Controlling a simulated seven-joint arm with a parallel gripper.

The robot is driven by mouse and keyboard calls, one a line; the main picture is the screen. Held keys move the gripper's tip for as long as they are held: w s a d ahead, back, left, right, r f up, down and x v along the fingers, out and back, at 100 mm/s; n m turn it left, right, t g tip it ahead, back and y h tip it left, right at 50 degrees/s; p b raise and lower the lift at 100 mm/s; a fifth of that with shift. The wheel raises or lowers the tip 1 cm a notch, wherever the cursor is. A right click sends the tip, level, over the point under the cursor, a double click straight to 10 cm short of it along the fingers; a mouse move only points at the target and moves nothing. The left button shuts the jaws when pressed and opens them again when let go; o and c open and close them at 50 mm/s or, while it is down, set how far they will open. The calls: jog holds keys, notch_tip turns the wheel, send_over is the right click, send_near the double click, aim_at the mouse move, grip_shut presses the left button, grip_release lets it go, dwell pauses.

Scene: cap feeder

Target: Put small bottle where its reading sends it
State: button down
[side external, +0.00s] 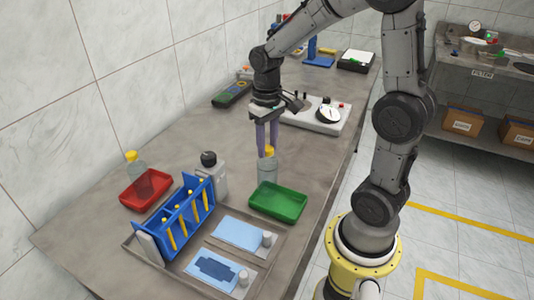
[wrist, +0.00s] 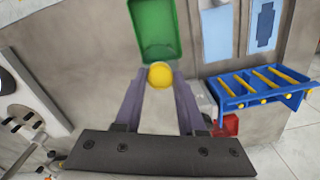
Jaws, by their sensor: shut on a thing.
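A small clear bottle (side external: 267,173) with a yellow cap is upright at the far edge of the green tray (side external: 291,212). My gripper (side external: 268,148) points down with its purple fingers shut on the yellow cap, which shows between the fingertips in the wrist view (wrist: 160,75). I cannot tell whether the bottle's base touches the table or tray. A similar yellow-capped bottle (side external: 137,168) is at the red tray (side external: 146,193), on the left. A white instrument with a round black dial (side external: 328,115) stands behind my gripper; its reading is too small to make out.
A blue rack (side external: 187,218) with yellow sticks stands between the trays, beside a black-capped bottle (side external: 211,178). Light blue pads (side external: 239,235) lie in a grey tray in front. A dark handheld device (side external: 231,94) lies near the wall. Bare table lies left of my gripper.

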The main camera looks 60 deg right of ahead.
jog(key=shift+w+f, duration=0.1)
jog(key=shift+f, duration=1.7)
jog(key=c, duration=0.5)
grip_release()
notch_tip(320, 180, up, 12)
jog(key=shift+r, duration=0.1)
jog(key=s+a+r+n+t, duration=0.1)
jog(key=s+a+n+t, duration=0.2)
jog(key=s+a, duration=0.6)
jog(key=shift+s+n+t, duration=0.4)
jog(key=shift+s+t, duration=1)
jog(key=shift+s, duration=0.3)
